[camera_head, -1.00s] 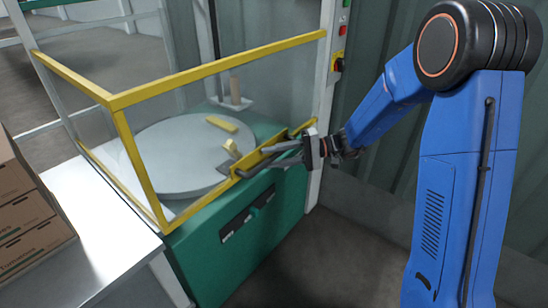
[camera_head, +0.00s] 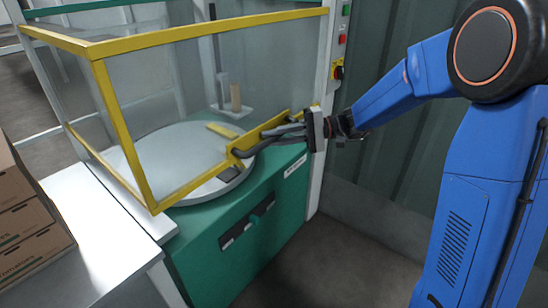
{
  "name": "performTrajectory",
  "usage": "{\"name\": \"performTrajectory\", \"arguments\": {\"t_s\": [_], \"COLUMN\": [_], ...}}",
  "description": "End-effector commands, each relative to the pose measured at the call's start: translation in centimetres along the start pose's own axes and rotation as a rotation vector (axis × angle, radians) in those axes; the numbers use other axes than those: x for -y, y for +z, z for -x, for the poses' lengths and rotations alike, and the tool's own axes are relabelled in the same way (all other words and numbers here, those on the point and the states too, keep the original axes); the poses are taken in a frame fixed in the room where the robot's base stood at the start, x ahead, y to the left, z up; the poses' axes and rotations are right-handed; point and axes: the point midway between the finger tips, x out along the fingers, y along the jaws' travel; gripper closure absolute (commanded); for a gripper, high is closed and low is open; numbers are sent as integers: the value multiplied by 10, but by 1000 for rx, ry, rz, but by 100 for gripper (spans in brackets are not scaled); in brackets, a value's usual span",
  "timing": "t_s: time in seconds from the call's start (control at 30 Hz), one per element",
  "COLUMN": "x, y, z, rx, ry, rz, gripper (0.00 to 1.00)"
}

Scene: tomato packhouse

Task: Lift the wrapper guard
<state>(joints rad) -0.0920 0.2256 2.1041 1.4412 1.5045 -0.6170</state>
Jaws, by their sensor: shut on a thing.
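The wrapper guard (camera_head: 117,120) is a yellow frame with clear panels around the round grey turntable (camera_head: 180,160). Its lower front rail stands above the green machine base (camera_head: 215,215), and the turntable's near edge shows below it. A dark bar handle (camera_head: 250,153) is fixed to a yellow plate on the lower rail, toward the right. My gripper (camera_head: 272,139) reaches in from the right and is shut on this handle. The fingers partly cover the handle, so the exact grip is hard to see.
A post with buttons and a yellow switch (camera_head: 337,70) rises close behind my gripper. The floor (camera_head: 290,255) in front of the base is clear.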

Motion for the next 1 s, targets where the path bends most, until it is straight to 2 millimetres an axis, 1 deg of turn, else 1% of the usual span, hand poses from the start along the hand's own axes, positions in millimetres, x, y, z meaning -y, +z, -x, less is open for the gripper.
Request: {"name": "performTrajectory", "arguments": {"t_s": [0.03, 0.1, 0.47, 0.5, 0.57, 0.7, 0.9, 1.0], "x": [21, 46, 173, 187, 208, 257, 320, 346], "y": [3, 7, 25, 27, 30, 37, 45, 49], "z": [3, 7, 25, 27, 30, 37, 46, 49], "rx": [-1, -1, -1, -1, -1, -1, -2, -1], "ry": [-2, -2, -2, -2, -2, -2, -2, -2], "rz": [10, 11, 9, 10, 9, 10, 8, 7], "gripper": [100, 100, 100, 100, 100, 100, 100, 100]}}
